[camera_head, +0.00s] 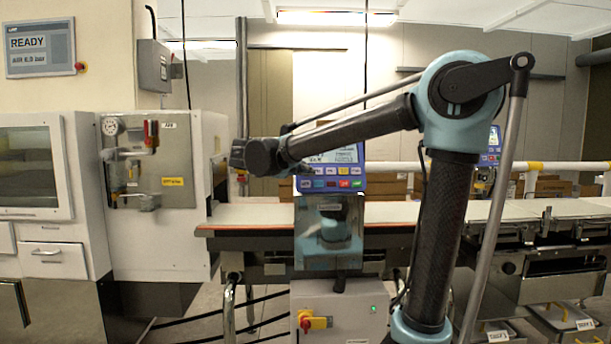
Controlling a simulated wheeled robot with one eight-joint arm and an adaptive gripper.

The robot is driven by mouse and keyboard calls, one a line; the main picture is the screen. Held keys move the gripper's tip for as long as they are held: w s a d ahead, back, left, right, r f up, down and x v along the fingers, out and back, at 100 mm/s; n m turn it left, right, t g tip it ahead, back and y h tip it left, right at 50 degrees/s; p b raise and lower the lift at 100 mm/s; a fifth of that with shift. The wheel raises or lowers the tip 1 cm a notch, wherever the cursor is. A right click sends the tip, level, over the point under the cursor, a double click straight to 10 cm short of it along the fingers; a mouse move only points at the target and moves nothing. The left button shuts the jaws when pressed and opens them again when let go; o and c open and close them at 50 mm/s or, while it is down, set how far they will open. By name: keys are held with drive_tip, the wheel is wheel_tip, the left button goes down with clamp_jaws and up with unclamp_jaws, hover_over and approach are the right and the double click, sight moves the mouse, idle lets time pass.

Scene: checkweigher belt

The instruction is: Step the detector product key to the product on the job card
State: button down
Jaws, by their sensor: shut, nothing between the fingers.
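The blue detector panel (356,186) stands behind my arm near the middle. Its pale screen (346,155) shows dark text too small to read surely. Below the screen are rows of small coloured keys (331,184), including red, yellow and green ones. I cannot tell which is the product key. My forearm crosses in front of the panel's upper left part. My gripper (238,154) is the dark end of the arm, left of the panel and apart from its keys. It looks shut and empty; its fingertips are not clear. I cannot make out a job card.
A pale conveyor belt (250,214) runs across behind my arm. A white cabinet (150,245) with a gauge and red-handled valve stands left. A wall display (40,48) reads READY. A grey box with a red-and-yellow switch (316,322) sits below the panel.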

drive_tip(key=shift+s+d+r, duration=0.1)
drive_tip(key=shift+s+r, duration=0.25)
drive_tip(key=shift+s, duration=0.35)
drive_tip(key=shift+s+d+r, duration=0.1)
drive_tip(key=shift+s+r, duration=0.3)
drive_tip(key=shift+s, duration=0.3)
drive_tip(key=shift+s+r, duration=0.35)
drive_tip(key=shift+s, duration=0.35)
drive_tip(key=s+r, duration=0.1)
drive_tip(key=s, duration=0.2)
drive_tip(key=s+r, duration=0.1)
drive_tip(key=s, duration=0.1)
drive_tip(key=shift+s+d+r, duration=0.15)
drive_tip(key=shift+d+r, duration=0.05)
drive_tip(key=shift+r, duration=0.15)
drive_tip(key=shift+d, duration=0.1)
